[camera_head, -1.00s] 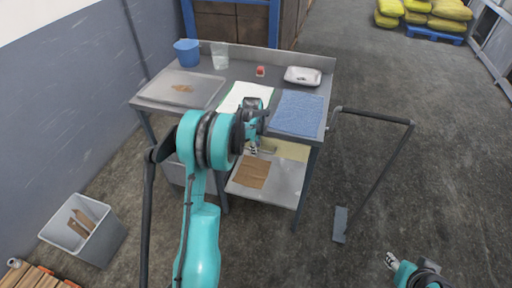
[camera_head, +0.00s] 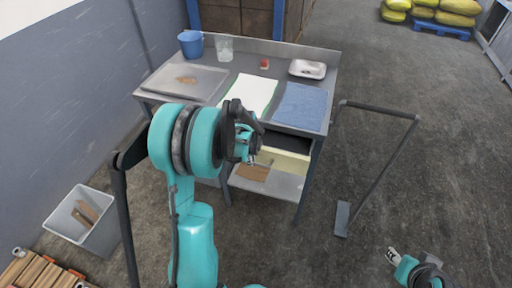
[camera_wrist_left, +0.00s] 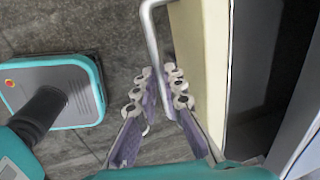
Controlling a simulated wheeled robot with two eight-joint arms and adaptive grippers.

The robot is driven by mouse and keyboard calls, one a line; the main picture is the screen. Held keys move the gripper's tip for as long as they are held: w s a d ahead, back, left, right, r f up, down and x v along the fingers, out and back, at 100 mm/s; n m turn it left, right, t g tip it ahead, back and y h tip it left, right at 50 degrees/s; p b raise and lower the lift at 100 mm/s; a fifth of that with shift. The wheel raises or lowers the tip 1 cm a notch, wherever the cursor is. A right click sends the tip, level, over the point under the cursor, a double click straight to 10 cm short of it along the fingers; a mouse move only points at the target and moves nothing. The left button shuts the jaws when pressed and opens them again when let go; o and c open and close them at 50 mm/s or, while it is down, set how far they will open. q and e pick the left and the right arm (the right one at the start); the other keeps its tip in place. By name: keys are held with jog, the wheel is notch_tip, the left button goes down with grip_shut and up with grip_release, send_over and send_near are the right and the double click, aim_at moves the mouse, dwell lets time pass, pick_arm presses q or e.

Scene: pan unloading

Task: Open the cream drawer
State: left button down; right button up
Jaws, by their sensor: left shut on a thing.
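The cream drawer (camera_head: 292,163) is under the table's right half, pulled out, with a dark gap showing above its front. In the left wrist view its cream front (camera_wrist_left: 203,70) stands beside the fingers, with the dark inside to the right. My left gripper (camera_wrist_left: 159,92) is shut on the drawer's pale bar handle (camera_wrist_left: 151,35), which passes between its fingertips. In the head view the left gripper (camera_head: 254,161) is at the drawer front, partly hidden by my wrist. My right gripper (camera_head: 393,254) is low at the right, away from the drawer; its jaw opening is too small to judge.
The metal table (camera_head: 230,81) carries a blue cup (camera_head: 190,43), a clear cup (camera_head: 224,48), a tray (camera_head: 160,84), a white dish (camera_head: 307,69) and a blue cloth (camera_head: 301,105). A lower shelf (camera_head: 284,185) lies beneath.

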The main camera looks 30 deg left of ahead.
pick_arm(q)
jog(key=s+d, duration=0.2)
jog(key=s, duration=0.7)
jog(key=s+d, duration=0.2)
jog(key=s, duration=0.8)
jog(key=shift+d, duration=0.3)
jog(key=c, duration=1.6)
grip_release()
notch_tip(320, 180, up, 12)
jog(key=s, duration=0.2)
jog(key=shift+d, duration=0.25)
jog(key=shift+s+f, duration=0.1)
jog(key=shift+f, duration=0.05)
